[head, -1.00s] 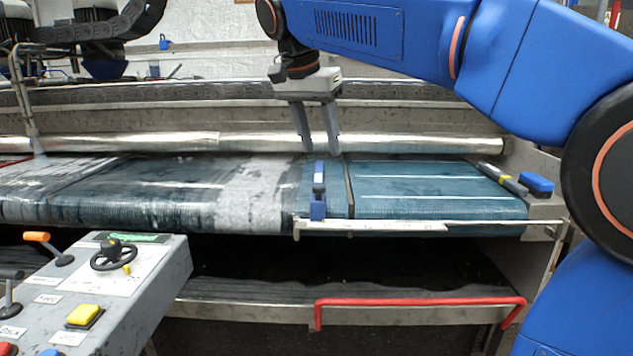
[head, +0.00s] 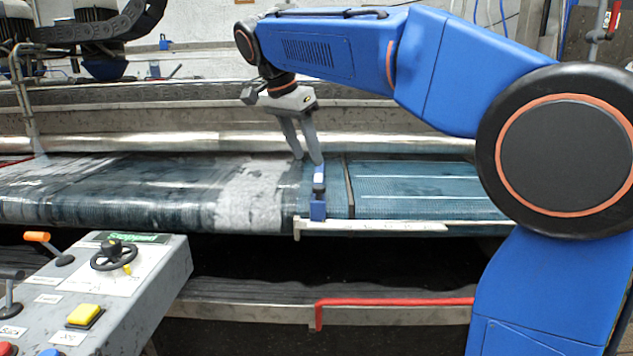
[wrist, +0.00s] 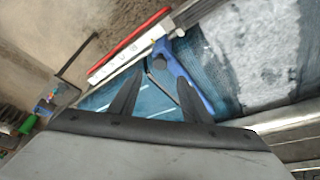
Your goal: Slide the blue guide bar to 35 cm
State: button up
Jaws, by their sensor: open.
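The blue guide bar (head: 318,208) stands at the front edge of the belt, near the left end of the white scale (head: 400,226). Its long body runs back across the belt. My gripper (head: 308,159) is open and points down just above the bar's rear part. In the wrist view, the blue bar (wrist: 188,83) lies beside and partly behind my right finger, and the gap between my fingertips (wrist: 160,76) is empty. I cannot tell whether a finger touches the bar. The scale also shows in the wrist view (wrist: 116,62), but its numbers are unreadable.
A wet rug (head: 130,195) with foam (head: 250,195) lies on the belt to the left of the bar. A metal roller (head: 150,143) runs behind. A red rail (head: 395,302) is below the belt. A control panel (head: 140,265) stands front left.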

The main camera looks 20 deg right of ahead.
aim_at(319, 186)
jog(key=x, duration=0.9)
jog(key=shift+f, duration=0.15)
jog(key=shift+c, duration=0.6)
jog(key=shift+d, duration=0.1)
grip_shut()
